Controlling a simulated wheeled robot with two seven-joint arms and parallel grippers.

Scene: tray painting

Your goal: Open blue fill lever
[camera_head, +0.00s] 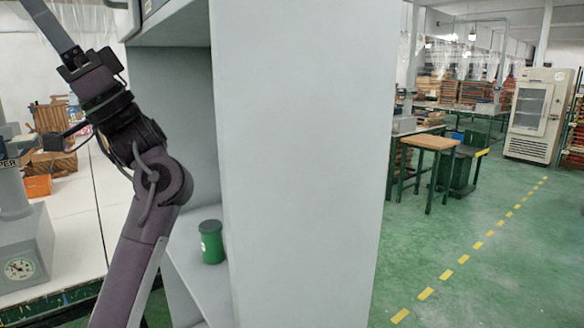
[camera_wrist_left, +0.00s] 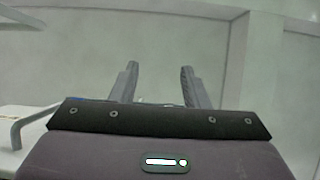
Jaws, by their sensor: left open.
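I cannot make out a blue fill lever in either view. My left gripper shows in the left wrist view (camera_wrist_left: 157,78), its two grey fingers apart with nothing clear between them. They point at a plain pale grey surface (camera_wrist_left: 155,35); the distance to it is unclear. In the head view my left arm rises from the bottom left to the top left, and its fingertips are not clearly seen. My right gripper is not in view.
A tall grey cabinet panel (camera_head: 305,160) fills the middle of the head view. A green can (camera_head: 212,243) stands on a low grey shelf beside my arm. A white table with a dial scale (camera_head: 22,267) is at left. Green floor (camera_head: 480,270) is open at right.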

